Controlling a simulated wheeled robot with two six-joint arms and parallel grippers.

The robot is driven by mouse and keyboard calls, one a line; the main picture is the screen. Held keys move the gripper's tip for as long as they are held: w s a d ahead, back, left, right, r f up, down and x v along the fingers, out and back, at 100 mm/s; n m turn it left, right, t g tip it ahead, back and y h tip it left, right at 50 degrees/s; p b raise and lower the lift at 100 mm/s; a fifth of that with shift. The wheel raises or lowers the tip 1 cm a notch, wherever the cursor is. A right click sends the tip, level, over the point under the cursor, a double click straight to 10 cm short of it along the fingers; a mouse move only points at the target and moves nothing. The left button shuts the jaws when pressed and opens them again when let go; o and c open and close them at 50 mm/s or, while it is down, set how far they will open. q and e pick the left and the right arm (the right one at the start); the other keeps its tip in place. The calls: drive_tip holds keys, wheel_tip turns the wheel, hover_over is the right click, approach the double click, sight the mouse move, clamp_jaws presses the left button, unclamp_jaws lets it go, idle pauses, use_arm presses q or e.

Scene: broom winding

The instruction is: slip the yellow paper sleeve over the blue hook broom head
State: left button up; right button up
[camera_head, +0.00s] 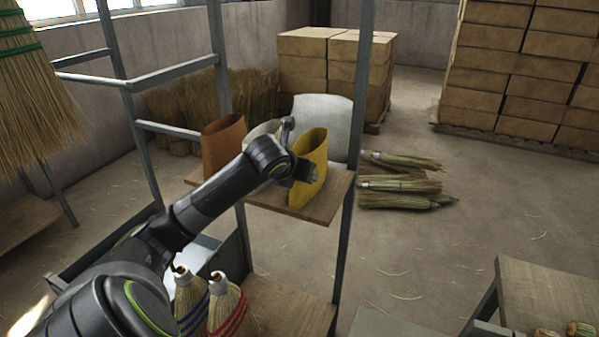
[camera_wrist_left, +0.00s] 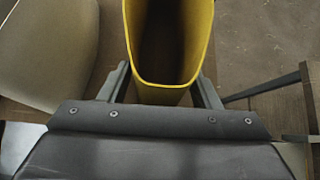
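The yellow paper sleeve (camera_head: 312,165) stands upright on the wooden shelf, its open mouth facing up. My left gripper (camera_head: 305,172) is at its near side. In the left wrist view the fingers (camera_wrist_left: 165,90) are spread on either side of the yellow sleeve's near narrow end (camera_wrist_left: 165,94); whether they touch it is unclear. The blue-banded broom head (camera_head: 190,300) stands upright on the lower shelf, a hook at its top, left of a red-banded one (camera_head: 227,305). My arm passes just left of them. My right gripper is in neither view.
An orange-brown sleeve (camera_head: 222,140) and a pale sleeve, partly hidden by my arm, stand left of the yellow one. The sleeve shelf (camera_head: 325,207) sits between grey metal posts (camera_head: 355,100). Loose brooms (camera_head: 400,185) lie on the floor behind. Another table (camera_head: 550,290) is at right.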

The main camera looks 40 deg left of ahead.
use_arm(q)
drive_tip(key=shift+o, duration=0.7)
drive_tip(key=shift+r, duration=0.3)
drive_tip(key=v, duration=1.2)
drive_tip(key=shift+f, duration=0.1)
